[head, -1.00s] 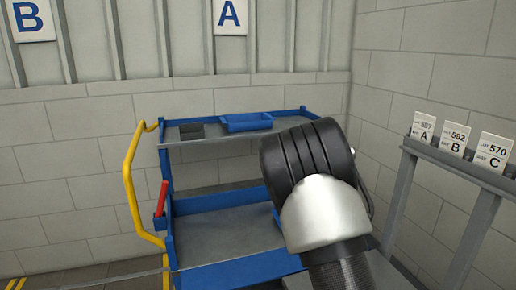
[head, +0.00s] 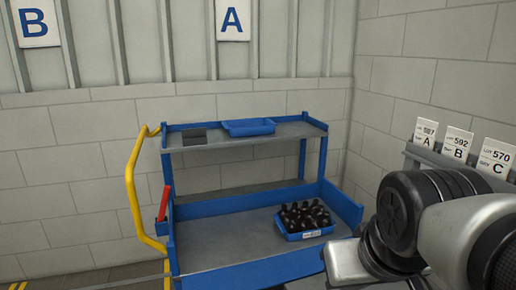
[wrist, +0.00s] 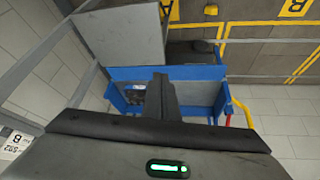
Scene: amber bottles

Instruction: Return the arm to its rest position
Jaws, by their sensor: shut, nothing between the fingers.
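My arm (head: 440,225) is at the right of the head view, in front of the lot-card rail and to the right of the blue cart. In the wrist view my gripper (wrist: 162,92) has its dark fingers together, with nothing between them. It points toward the blue cart (wrist: 195,72), apart from it. In the head view a blue crate (head: 303,234) of dark bottles (head: 304,214) sits on the cart's lower shelf (head: 225,245). I cannot make out the fingers in the head view.
The cart's upper shelf (head: 240,137) holds a blue tray (head: 249,127) and a dark grey block (head: 193,135). A yellow handle (head: 132,195) is on its left. Lot cards A (head: 426,132), B (head: 457,144) and C (head: 494,160) stand on the right rail.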

